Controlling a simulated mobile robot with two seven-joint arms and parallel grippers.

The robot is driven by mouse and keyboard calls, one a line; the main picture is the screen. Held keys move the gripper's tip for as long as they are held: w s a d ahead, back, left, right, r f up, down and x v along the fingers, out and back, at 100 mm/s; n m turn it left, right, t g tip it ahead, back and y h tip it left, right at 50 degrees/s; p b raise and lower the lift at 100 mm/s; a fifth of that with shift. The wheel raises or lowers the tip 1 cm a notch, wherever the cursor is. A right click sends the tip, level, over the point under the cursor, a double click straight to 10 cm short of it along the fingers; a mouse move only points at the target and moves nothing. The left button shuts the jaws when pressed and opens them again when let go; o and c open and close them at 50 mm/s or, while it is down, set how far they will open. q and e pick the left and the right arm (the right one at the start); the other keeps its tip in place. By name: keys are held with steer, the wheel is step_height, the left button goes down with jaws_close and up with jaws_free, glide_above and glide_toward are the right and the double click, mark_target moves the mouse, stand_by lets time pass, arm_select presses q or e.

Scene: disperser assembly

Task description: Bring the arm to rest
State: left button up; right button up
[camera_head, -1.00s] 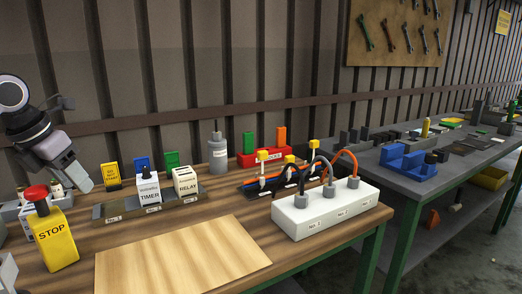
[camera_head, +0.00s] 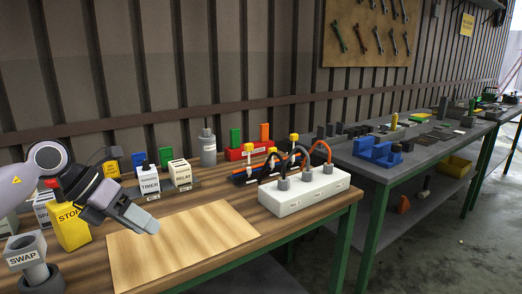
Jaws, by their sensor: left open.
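My left gripper (camera_head: 144,218) comes in from the left on a grey and white arm. Its jaws are open with nothing seen between them, and it hangs above the left edge of the pale wooden board (camera_head: 190,243). The gripper stands right of the yellow STOP block (camera_head: 72,232) and covers part of its right side. It looks apart from the board, though the exact height is hard to tell. My right gripper is not in view.
The TIMER block (camera_head: 149,184) and RELAY block (camera_head: 180,174) stand behind the gripper. A white socket block (camera_head: 303,192) with cables sits to the right. A grey SWAP piece (camera_head: 25,256) stands front left. The board is bare.

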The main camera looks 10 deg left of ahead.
arm_select(q)
steer(key=s+d+f+n+t+h+p, duration=0.1)
steer(key=s+d+n+h, duration=0.15)
steer(key=d+h, duration=0.45)
steer(key=s+d+f+n+t+h+p, duration=0.15)
steer(key=d+n+h, duration=0.25)
steer(key=d, duration=0.6)
steer(key=s+a+f+n+t+y+p, duration=0.1)
steer(key=s+a+f+n+y, duration=0.2)
steer(key=s+f+n+y, duration=0.2)
steer(key=s+a+f+n+t+y+p, duration=0.1)
steer(key=s+f+n+y, duration=0.4)
steer(key=f+n, duration=0.6)
steer(key=s+a+f+n+t+y+p, duration=0.2)
steer(key=s+a+f+n+y, duration=0.3)
steer(key=f+n, duration=0.4)
steer(key=s+n+y, duration=0.1)
steer(key=s+n, duration=0.1)
steer(key=n, duration=0.4)
steer(key=shift+s, duration=0.3)
steer(key=shift+f+n+t, duration=0.1)
steer(key=shift+n+t, duration=0.15)
